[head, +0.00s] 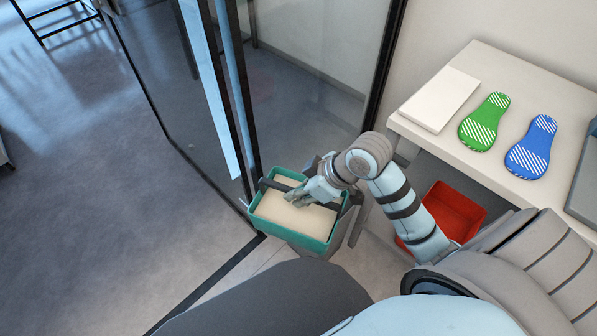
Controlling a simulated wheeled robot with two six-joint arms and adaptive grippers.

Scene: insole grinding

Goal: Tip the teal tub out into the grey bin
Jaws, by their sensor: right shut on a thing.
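The teal tub (283,234) is at the lower centre of the head view, filled with a pale beige material (290,215). It looks about level. A dark handle bar (272,184) crosses its top. My right gripper (298,196) reaches in from the right and is shut on this handle. A grey box-like shape, probably the grey bin (324,249), shows partly just under and behind the tub. The tub hides most of it, so I cannot tell whether they touch. My left gripper is out of view.
A white table (500,192) at right carries a white slab (440,98), a green insole (484,122) and a blue insole (531,147). A red bin (455,210) stands beneath it. A glass partition (310,90) stands close behind the tub. Open floor lies at left.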

